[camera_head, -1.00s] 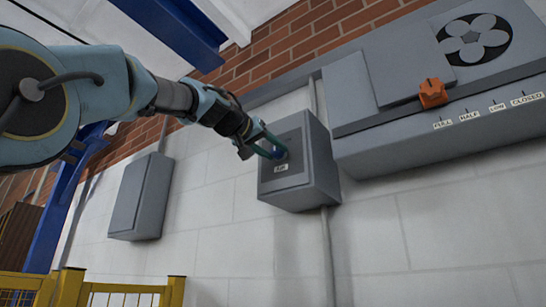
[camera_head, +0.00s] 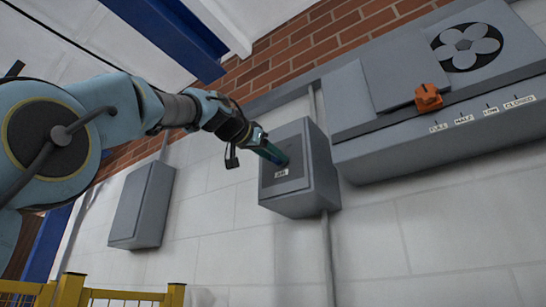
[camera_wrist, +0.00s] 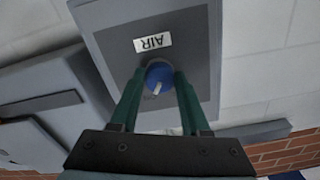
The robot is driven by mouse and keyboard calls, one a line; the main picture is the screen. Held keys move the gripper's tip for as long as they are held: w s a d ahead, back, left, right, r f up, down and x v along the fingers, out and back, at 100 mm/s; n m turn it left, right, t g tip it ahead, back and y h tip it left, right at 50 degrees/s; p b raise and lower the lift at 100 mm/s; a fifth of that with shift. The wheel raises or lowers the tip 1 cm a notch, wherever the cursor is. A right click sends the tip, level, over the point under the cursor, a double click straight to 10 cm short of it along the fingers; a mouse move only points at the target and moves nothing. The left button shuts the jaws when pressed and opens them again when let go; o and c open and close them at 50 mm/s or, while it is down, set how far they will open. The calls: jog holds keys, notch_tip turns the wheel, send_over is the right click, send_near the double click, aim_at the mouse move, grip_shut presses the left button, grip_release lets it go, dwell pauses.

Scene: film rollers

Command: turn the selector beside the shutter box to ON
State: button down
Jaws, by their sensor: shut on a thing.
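The selector is a round blue knob (camera_wrist: 158,78) with a white pointer mark, on the front of a grey box (camera_head: 316,183). A white label reading AIR (camera_head: 281,172) is on that front; it appears upside down in the wrist view (camera_wrist: 152,43). My gripper (camera_wrist: 160,80) has its green fingers closed on the two sides of the knob. In the head view the fingers (camera_head: 272,153) meet the box front and hide the knob. The pointer mark lies on the knob's lower part in the wrist view; small lettering beside it is too blurred to read.
The large grey shutter box (camera_head: 365,160) is to the right, with an orange handle (camera_head: 428,97), FULL to CLOSED labels and a fan opening (camera_head: 468,47). Another grey box (camera_head: 143,205) hangs at the left. A yellow railing (camera_head: 125,294) stands lower left.

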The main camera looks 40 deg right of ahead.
dwell(0.3)
jog(key=shift+c, duration=1.9)
grip_release()
jog(key=b+v, duration=0.4)
jog(key=v, duration=0.6)
jog(key=shift+a+b, duration=0.4)
